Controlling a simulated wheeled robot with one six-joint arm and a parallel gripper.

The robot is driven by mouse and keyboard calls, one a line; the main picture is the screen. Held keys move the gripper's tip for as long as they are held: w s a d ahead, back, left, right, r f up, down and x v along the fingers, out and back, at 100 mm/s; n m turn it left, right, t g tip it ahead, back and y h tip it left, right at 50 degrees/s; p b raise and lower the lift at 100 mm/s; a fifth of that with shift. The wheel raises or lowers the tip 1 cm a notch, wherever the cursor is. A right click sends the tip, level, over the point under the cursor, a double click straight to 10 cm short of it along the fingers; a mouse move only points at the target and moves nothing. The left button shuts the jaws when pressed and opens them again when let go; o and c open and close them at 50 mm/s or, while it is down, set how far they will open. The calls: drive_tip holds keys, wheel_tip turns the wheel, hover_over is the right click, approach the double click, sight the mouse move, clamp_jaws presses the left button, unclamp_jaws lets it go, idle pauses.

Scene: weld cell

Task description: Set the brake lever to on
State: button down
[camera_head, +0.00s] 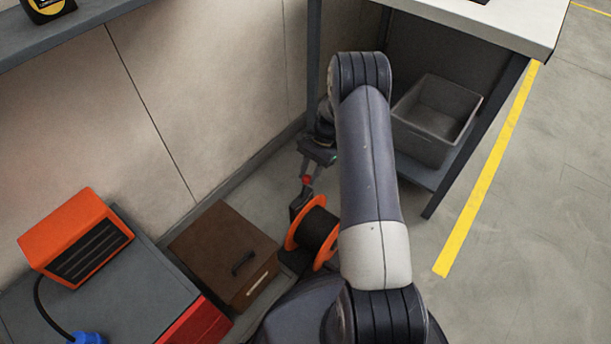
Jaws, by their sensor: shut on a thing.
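My gripper (310,176) reaches down beyond my arm, near the floor by the wall. It is shut on a small lever with a red knob (307,180), which I take to be the brake lever. The lever stands just behind an orange reel (292,236) wound with black cable. The fingers hide much of the lever, and its markings and exact angle are too small to read. My arm covers the right side of the reel.
A brown box (215,245) with a black handle stands left of the reel. An orange louvred unit (75,238) sits on a grey cabinet (140,300). A workbench (505,30) with a grey bin (418,135) on its lower shelf is at right. Floor beyond the yellow line (490,170) is clear.

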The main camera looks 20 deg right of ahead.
drive_tip(key=shift+w+d+f, duration=0.25)
drive_tip(key=shift+w+d, duration=0.1)
drive_tip(key=shift+d, duration=0.1)
drive_tip(key=shift+d+f, duration=0.1)
drive_tip(key=shift+d, duration=0.05)
drive_tip(key=c, duration=1.3)
unclamp_jaws()
drive_tip(key=shift+d, duration=0.1)
drive_tip(key=shift+c, duration=0.2)
drive_tip(key=shift+o, duration=1.2)
drive_tip(key=p+v, duration=0.2)
drive_tip(key=v, duration=0.8)
drive_tip(key=shift+r, duration=0.35)
